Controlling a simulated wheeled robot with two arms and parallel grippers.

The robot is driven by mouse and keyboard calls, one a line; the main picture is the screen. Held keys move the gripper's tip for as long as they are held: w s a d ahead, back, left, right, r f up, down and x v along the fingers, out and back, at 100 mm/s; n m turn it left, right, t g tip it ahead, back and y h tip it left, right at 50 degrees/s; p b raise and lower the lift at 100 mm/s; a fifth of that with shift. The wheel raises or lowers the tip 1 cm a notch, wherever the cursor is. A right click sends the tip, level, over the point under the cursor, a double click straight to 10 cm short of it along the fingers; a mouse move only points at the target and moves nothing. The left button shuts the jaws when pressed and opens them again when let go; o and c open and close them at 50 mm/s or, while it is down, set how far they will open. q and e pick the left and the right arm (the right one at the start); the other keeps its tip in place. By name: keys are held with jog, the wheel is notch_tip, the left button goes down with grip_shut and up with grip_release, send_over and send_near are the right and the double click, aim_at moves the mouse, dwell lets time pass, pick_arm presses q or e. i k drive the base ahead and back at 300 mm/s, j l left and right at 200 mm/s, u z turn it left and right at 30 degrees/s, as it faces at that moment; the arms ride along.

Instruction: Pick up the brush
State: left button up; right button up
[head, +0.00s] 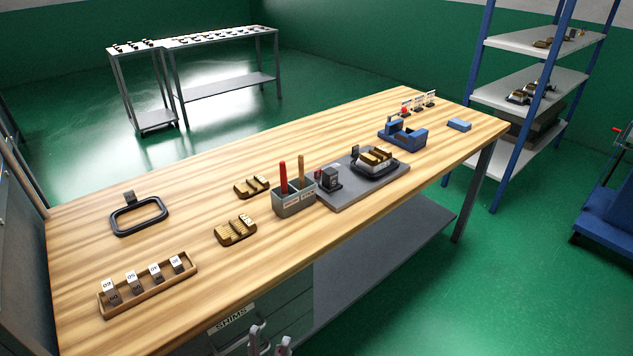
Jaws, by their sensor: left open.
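A grey two-part holder (293,206) with small labels stands on the wooden workbench, near its front edge. A red handle (283,177) and a thin wooden handle (301,169) stick up out of it, both roughly upright. One of them may be the brush; their lower ends are hidden inside the holder, so I cannot tell which. My left gripper (269,338) shows only by its fingertips at the bottom edge, apart and open with nothing between them. It is in front of the bench, well away from the holder. My right gripper is not in view.
The workbench (190,215) also bears a grey plate (373,187) with a dark fixture right of the holder, brass blocks (236,231) to the left, a numbered wooden tray (150,292), a black frame (138,217) and a blue vise (403,135). Bare wood lies between them.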

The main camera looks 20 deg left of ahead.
aim_at(282, 164)
jog(key=u, duration=0.7)
